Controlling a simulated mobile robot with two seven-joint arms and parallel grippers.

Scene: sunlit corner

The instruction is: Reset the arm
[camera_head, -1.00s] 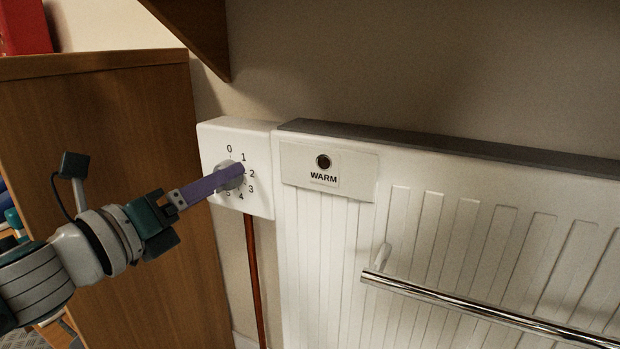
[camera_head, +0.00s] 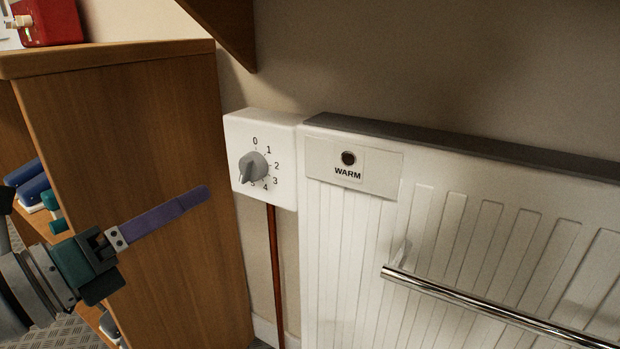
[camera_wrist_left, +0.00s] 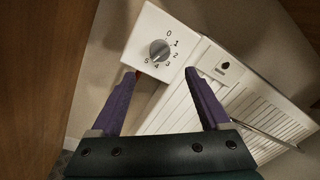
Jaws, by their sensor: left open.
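My left gripper (camera_head: 190,200) is in front of the wooden cabinet's side in the head view, apart from the dial. In the left wrist view its two purple fingers (camera_wrist_left: 163,74) are spread with nothing between them. The grey dial (camera_head: 253,167) sits on a white box marked 0 to 5, and its pointer is turned toward the lower left, near the 5. The dial also shows in the left wrist view (camera_wrist_left: 159,50), beyond the fingertips. My right gripper is not in view.
A white radiator (camera_head: 340,240) labelled WARM, with a dark round indicator (camera_head: 348,158), stands right of the dial box. A chrome rail (camera_head: 480,305) juts out before it. A wooden cabinet (camera_head: 150,110) stands at left, and a brown pipe (camera_head: 276,270) runs below the box.

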